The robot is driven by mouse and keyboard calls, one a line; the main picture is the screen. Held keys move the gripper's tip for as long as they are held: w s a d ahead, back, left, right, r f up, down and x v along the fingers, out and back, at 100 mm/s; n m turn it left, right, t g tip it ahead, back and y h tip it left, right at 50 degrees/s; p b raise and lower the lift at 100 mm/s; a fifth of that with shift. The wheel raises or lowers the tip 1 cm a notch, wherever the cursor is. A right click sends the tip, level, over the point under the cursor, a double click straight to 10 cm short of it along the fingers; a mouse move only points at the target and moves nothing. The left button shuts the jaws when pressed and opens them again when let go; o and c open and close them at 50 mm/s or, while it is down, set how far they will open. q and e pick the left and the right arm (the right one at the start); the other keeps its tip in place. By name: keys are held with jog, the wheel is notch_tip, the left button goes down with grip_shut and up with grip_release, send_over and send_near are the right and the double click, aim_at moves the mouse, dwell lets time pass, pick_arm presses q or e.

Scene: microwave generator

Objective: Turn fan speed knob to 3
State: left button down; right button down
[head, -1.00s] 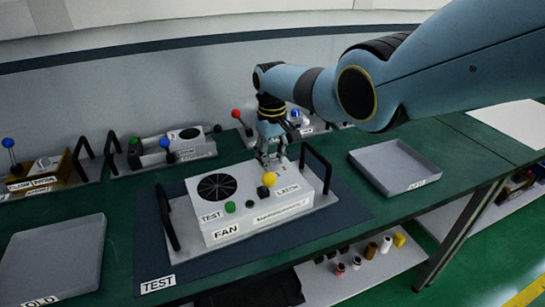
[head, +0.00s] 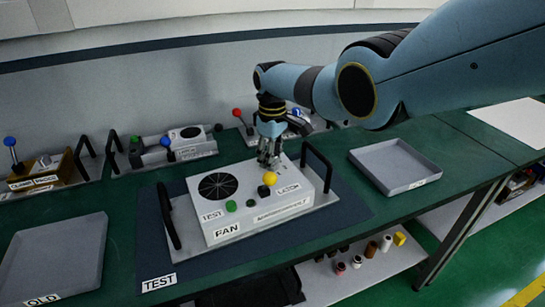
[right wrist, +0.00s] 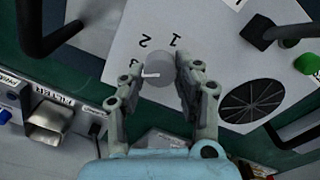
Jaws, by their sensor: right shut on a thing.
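The fan unit (head: 245,205) is a light grey box with a round black grille, lying on the dark test mat (head: 155,255). The fan speed knob (right wrist: 158,73) is a grey cylinder with a white pointer line, beside the numbers 1, 2 and 3 in the right wrist view. Its pointer faces left there, a little below the direction of the 3 (right wrist: 120,57). My right gripper (right wrist: 160,88) is shut on the knob, one finger on each side. In the head view my right gripper (head: 269,163) hides the knob. My left gripper is not in view.
Black handles (head: 316,167) stand at both ends of the fan unit. A yellow-balled lever (head: 269,180) and a green button (head: 231,206) are close to the gripper on its top. Grey trays (head: 395,165) flank the mat. Other units (head: 170,148) line the back.

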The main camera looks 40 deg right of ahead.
jog(key=c, duration=0.9)
grip_release()
jog(key=shift+c, duration=0.2)
notch_tip(320, 180, up, 12)
